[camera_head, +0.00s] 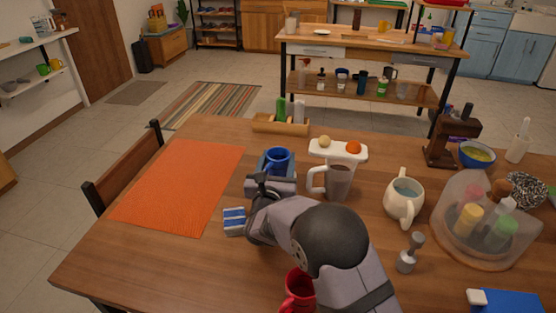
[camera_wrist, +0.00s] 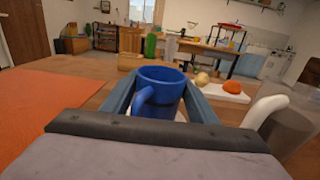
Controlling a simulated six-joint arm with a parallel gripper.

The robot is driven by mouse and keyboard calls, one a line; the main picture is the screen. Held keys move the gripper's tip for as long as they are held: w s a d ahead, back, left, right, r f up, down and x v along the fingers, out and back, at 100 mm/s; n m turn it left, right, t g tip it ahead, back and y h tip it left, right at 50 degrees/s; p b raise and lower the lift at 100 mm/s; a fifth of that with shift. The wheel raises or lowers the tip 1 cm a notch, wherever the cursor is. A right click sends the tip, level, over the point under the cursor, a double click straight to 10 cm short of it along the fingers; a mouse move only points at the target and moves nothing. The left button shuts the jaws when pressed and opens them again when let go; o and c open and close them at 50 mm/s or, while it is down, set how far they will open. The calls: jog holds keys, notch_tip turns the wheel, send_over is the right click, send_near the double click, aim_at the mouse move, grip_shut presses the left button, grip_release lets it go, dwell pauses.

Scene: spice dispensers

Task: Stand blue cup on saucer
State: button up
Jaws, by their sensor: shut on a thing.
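The blue cup (camera_head: 279,161) is upright near the middle of the table, and it also shows in the wrist view (camera_wrist: 160,88), its handle towards the camera. My gripper (camera_head: 272,178) is shut on it; in the wrist view the two fingers (camera_wrist: 160,100) lie along its left and right sides. I cannot tell whether the cup's base touches anything. A pale patch shows low beside the cup in the wrist view and may be the saucer, which is otherwise not clearly visible, probably hidden by the cup and gripper.
A white tray (camera_head: 330,148) with two round items lies behind right of the cup. A greyish mug (camera_head: 340,182) stands close right, and a white pitcher (camera_head: 403,201) farther right. An orange mat (camera_head: 180,188) lies left. A red cup (camera_head: 299,290) is near my arm. A wooden rack (camera_head: 268,124) stands behind.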

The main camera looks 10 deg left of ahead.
jog(key=o, duration=1.3)
jog(key=shift+f, duration=0.1)
jog(key=shift+c, duration=0.2)
jog(key=shift+r, duration=0.2)
jog(key=s, duration=1.2)
jog(key=shift+d+b, duration=0.35)
